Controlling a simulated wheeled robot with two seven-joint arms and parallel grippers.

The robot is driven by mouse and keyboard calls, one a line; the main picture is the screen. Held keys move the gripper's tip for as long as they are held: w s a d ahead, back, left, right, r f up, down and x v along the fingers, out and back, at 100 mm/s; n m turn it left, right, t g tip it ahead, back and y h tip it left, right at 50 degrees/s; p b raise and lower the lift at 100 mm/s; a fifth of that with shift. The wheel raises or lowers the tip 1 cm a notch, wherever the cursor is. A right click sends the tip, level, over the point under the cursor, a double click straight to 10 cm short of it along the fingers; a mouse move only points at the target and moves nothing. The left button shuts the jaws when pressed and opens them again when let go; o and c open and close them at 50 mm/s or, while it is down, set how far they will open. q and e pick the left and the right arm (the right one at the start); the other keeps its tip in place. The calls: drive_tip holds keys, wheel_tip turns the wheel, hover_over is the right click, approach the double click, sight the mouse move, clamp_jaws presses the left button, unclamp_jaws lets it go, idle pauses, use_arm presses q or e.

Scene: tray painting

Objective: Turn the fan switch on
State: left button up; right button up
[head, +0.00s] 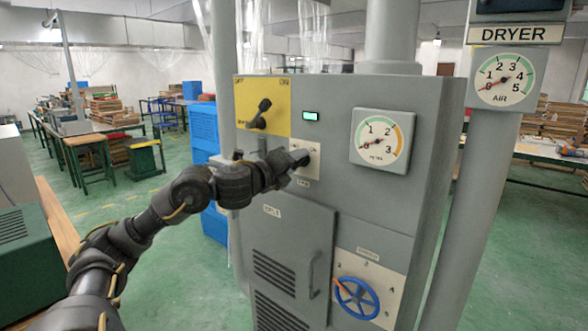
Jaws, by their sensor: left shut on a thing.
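A grey machine cabinet (355,185) stands in front of me. My left gripper (302,158) reaches in from the left, at a small pale plate (313,149) on the cabinet's front. A small label (304,183) sits just below; its text seems to read FAN. The gripper is shut on the fan switch, which the fingers mostly hide. I cannot tell which way the switch points. My right gripper is not in view.
A yellow plate (276,97) with a black lever (260,113) is above the gripper. A lit display (310,116), a dial gauge (381,138) and a blue handwheel (357,297) share the front. A grey pole with an air gauge (503,79) stands right.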

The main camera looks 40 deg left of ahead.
use_arm(q)
drive_tip(key=shift+f+m+b, duration=0.15)
drive_tip(key=shift+m+b, duration=0.15)
drive_tip(key=shift+m, duration=0.5)
drive_tip(key=o, duration=1)
drive_tip(key=s+b, duration=0.5)
drive_tip(key=s, duration=0.5)
drive_tip(key=shift+s+d, duration=0.1)
drive_tip(key=shift+s, duration=0.3)
